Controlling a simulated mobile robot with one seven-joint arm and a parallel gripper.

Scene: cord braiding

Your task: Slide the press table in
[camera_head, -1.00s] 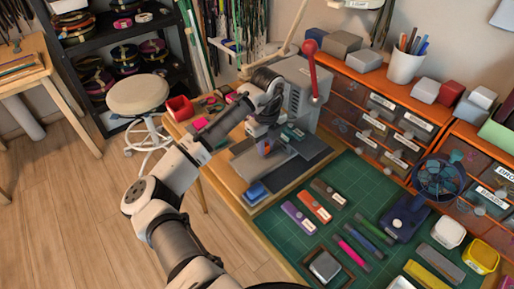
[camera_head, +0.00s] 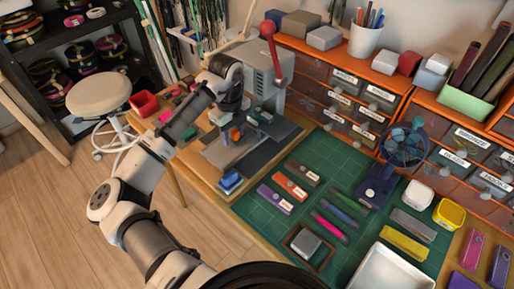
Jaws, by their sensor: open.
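The grey press (camera_head: 262,75) with its red lever (camera_head: 268,32) stands on the wooden bench at the back. The press table, a flat grey plate (camera_head: 219,154), extends in front of the press over a dark base. My arm reaches in from the lower left, and my gripper (camera_head: 229,134) is open at the front of the press, low over the plate. A small orange and blue piece (camera_head: 236,133) shows beside the fingers. The arm and gripper hide part of the plate, and I cannot tell whether the fingers touch anything.
A blue block (camera_head: 230,181) sits on the bench's front edge. Orange drawers (camera_head: 345,92) stand behind. A red bin (camera_head: 144,103) and a stool (camera_head: 98,96) are at left.

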